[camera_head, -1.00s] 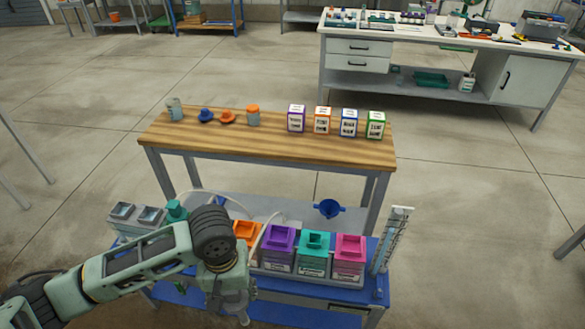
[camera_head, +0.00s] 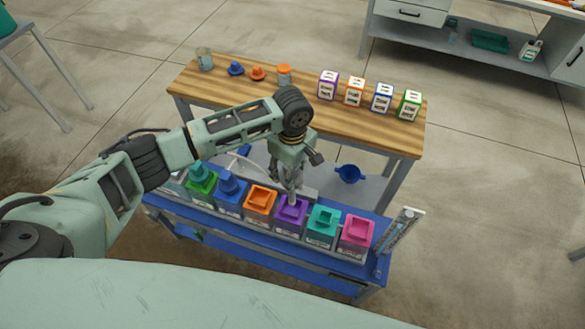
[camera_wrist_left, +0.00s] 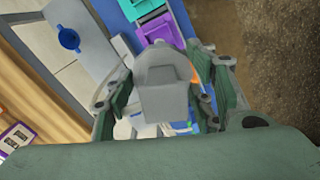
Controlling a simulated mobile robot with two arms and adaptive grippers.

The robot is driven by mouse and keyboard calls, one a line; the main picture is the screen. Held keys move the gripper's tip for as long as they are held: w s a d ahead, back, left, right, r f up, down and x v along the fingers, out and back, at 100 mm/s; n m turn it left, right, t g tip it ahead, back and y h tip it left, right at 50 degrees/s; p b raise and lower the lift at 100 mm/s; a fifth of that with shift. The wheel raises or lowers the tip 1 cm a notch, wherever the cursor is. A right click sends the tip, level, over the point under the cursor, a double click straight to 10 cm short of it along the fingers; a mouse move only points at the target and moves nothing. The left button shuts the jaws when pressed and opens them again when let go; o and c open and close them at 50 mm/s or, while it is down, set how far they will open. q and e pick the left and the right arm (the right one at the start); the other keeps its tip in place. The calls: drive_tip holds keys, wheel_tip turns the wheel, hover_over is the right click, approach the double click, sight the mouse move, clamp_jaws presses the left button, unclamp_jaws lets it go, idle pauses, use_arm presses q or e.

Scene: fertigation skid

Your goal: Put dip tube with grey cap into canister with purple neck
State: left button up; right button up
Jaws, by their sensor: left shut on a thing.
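My left gripper (camera_head: 290,186) is above the canister with purple neck (camera_head: 291,214) in the head view. In the left wrist view its fingers are shut on a grey cap (camera_wrist_left: 165,82), the top of the dip tube with grey cap. The tube below the cap is mostly hidden; I cannot tell whether its end is inside the neck. The purple neck is open and also shows in the left wrist view (camera_wrist_left: 160,29), beyond the cap. My right gripper is not in view.
On the blue skid (camera_head: 275,273), an orange-neck canister (camera_head: 260,201) stands left of the purple one, teal (camera_head: 323,224) and pink (camera_head: 357,232) ones right. Blue and green ones stand further left. The wooden table (camera_head: 305,117) holds boxes and jars.

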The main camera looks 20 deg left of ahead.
sight(292, 200)
use_arm(q)
drive_tip(key=shift+f+b, duration=0.45)
drive_tip(key=shift+f, duration=0.5)
drive_tip(key=shift+w+f, duration=0.15)
drive_tip(key=shift+f, duration=1.1)
wheel_tip(292, 200, down, 3)
drive_tip(key=shift+f+b, duration=0.2)
drive_tip(key=shift+b, duration=0.65)
wheel_tip(292, 200, down, 2)
drive_tip(key=shift+f+b, duration=0.25)
drive_tip(key=shift+b, duration=0.25)
wheel_tip(292, 200, down, 5)
drive_tip(key=shift+r+b, duration=0.1)
drive_tip(key=shift+b, duration=1)
drive_tip(key=shift+f+b, duration=0.35)
drive_tip(key=shift+f, duration=0.45)
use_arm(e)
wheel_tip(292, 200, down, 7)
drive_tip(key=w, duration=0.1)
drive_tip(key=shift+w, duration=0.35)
